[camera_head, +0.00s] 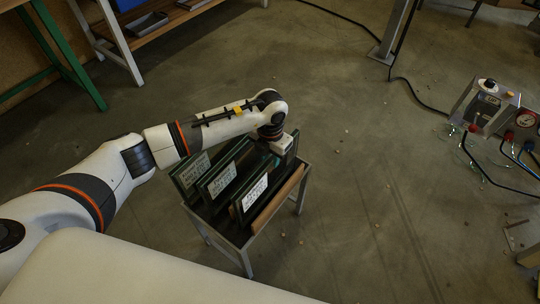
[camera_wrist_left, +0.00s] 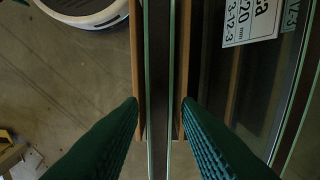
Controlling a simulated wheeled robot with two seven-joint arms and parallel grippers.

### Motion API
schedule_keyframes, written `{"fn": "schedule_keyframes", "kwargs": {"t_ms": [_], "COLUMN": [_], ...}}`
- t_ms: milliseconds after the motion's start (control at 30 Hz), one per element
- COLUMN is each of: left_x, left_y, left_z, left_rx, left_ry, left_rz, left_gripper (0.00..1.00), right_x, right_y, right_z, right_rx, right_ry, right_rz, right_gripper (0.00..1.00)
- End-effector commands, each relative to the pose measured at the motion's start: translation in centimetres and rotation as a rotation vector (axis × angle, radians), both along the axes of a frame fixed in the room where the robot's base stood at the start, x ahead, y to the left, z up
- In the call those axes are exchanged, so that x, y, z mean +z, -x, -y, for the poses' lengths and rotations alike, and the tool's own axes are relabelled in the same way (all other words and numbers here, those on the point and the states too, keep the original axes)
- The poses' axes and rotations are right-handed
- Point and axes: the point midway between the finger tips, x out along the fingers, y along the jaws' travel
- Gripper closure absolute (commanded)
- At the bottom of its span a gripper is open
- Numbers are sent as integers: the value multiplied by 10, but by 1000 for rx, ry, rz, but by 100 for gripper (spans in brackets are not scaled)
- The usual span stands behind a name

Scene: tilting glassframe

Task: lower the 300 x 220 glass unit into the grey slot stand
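A dark glass unit stands on edge at the far right of the slot stand in the head view (camera_head: 292,152). In the left wrist view its edge (camera_wrist_left: 160,60) runs top to bottom between my fingers. My left gripper (camera_wrist_left: 160,106) has one green ribbed finger on each side of it; I cannot tell whether they press on it. In the head view the wrist hides most of this gripper. The grey-legged slot stand (camera_head: 247,262) holds three more dark units with white labels (camera_head: 222,180).
A wooden strip (camera_head: 280,198) lines the stand's right side. A control box with a red-rimmed gauge (camera_head: 485,105) and cables is at the right. A green-legged bench (camera_head: 75,70) and a wooden table are at upper left.

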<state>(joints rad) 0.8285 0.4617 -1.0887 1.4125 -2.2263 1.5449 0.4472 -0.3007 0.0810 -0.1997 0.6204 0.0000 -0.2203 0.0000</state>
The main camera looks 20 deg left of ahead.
Motion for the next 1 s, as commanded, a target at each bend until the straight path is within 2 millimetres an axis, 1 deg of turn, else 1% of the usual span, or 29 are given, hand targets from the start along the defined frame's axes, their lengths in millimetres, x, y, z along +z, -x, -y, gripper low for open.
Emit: {"fn": "schedule_keyframes", "kwargs": {"t_ms": [33,67,300,467,567,667,1000], "left_x": [0,-1,-4,3,13,28,97], "left_y": [0,1,3,2,2,1,1], "left_z": [0,0,-1,-1,-1,-1,0], "left_rx": [-1,0,0,0,0,0,-1], "left_ry": [0,-1,-4,-3,-3,-3,-2], "left_rz": [-1,-2,-7,-5,-5,-4,-2], "left_gripper": [61,58,58,58,58,58,58], "right_x": [0,0,0,5,12,24,73], "right_y": [0,0,0,0,0,0,0], "right_z": [0,0,0,0,0,0,-1], "right_rx": [0,0,0,0,0,0,0], "right_ry": [0,0,0,0,0,0,-1], "right_rz": [0,0,0,0,0,0,0], "right_gripper": [52,52,52,52,52,52,52]}}
